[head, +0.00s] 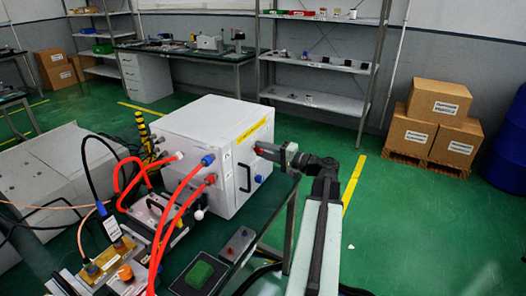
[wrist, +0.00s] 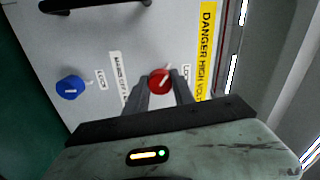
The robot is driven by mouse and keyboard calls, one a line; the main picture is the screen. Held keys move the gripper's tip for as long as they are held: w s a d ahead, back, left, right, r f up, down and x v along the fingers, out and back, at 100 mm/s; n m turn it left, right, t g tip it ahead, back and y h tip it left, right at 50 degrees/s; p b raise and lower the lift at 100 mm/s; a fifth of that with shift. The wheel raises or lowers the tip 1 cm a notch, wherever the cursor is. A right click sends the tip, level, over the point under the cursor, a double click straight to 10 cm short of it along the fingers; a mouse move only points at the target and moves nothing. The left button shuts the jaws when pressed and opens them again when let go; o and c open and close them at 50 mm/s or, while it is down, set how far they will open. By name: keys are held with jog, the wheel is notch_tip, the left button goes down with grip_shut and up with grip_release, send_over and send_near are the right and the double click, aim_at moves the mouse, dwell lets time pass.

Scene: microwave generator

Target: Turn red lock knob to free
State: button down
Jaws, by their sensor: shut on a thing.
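The red lock knob (wrist: 160,81) is on the white front panel of the microwave generator cabinet (head: 205,135). In the wrist view a pale pointer line on the knob slants toward the upper right. My gripper (wrist: 165,88) has one finger on each side of the knob and is shut on it. In the head view my gripper (head: 268,151) meets the right side of the cabinet and mostly hides the knob. A label beside the knob is partly covered by a finger.
A blue knob (wrist: 70,87) and a black handle (wrist: 95,4) share the panel. A yellow danger label (wrist: 206,45) runs close beside my gripper. Open green floor lies to the right.

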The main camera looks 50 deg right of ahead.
jog(key=n, duration=0.7)
jog(key=shift+f, duration=0.1)
dwell(0.5)
jog(key=c, duration=1.1)
grip_release()
jog(key=shift+o, duration=0.2)
jog(key=v, duration=0.8)
